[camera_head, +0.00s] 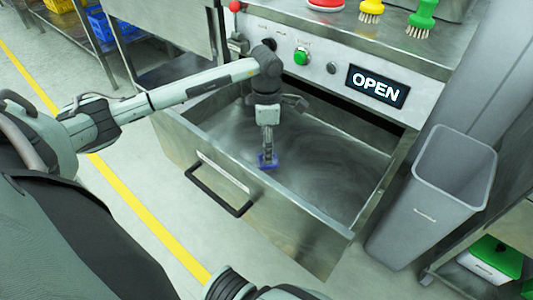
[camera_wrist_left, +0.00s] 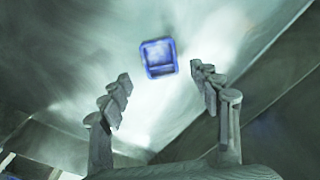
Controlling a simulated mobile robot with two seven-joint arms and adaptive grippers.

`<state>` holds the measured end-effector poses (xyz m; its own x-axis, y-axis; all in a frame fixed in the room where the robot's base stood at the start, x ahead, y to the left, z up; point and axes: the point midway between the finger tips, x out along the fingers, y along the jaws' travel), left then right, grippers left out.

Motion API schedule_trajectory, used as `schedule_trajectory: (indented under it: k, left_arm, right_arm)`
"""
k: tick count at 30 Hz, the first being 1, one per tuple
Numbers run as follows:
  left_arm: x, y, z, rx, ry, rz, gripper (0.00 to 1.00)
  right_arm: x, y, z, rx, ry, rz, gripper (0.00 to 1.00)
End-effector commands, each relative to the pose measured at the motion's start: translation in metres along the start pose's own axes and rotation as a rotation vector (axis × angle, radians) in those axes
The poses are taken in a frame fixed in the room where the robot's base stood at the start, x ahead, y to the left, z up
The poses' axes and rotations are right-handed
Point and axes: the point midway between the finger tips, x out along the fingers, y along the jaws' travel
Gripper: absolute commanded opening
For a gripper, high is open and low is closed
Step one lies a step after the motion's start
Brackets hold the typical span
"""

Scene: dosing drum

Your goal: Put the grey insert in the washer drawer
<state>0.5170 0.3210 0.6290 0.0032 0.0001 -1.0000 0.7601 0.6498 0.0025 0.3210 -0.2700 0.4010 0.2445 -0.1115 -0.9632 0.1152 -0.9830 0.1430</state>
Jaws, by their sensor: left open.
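The washer drawer (camera_head: 215,158) is pulled out and open, with its black handle at the front. My left gripper (camera_head: 267,148) points down into the drawer. A small blue, box-like insert (camera_head: 268,161) shows just below its fingertips; I see no grey insert. In the left wrist view the blue insert (camera_wrist_left: 158,57) lies beyond the open fingers (camera_wrist_left: 160,78), apart from both, over the drawer's bare metal. A small gap to the drawer floor cannot be ruled out. My right gripper is out of view.
An "OPEN" display (camera_head: 377,86) and a green button (camera_head: 301,56) are on the panel above the drawer. Brushes (camera_head: 421,18) stand on the top. A grey bin (camera_head: 432,190) is right of the drawer. Most of the drawer interior is clear.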

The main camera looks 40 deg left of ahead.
Motion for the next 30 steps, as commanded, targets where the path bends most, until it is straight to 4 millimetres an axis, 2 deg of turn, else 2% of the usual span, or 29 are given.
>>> schedule_trajectory:
  k: [1, 6, 12, 18, 30]
  left_arm:
    - [-0.013, 0.002, 0.0, 0.001, -0.002, 0.005, 0.63]
    - [-0.047, 0.001, 0.0, 0.001, -0.002, 0.004, 0.63]
    - [-0.07, 0.0, 0.0, 0.0, 0.0, 0.0, 0.63]
    - [-0.075, 0.0, 0.0, 0.0, 0.001, 0.0, 0.63]
    - [-0.072, -0.002, 0.005, 0.002, -0.033, -0.017, 0.63]
  right_arm:
    - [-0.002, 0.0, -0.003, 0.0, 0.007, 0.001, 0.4]
    - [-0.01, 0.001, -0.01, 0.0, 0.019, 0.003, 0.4]
    - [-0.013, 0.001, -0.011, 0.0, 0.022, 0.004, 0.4]
    - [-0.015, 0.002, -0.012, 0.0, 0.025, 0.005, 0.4]
    - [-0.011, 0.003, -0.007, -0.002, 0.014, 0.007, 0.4]
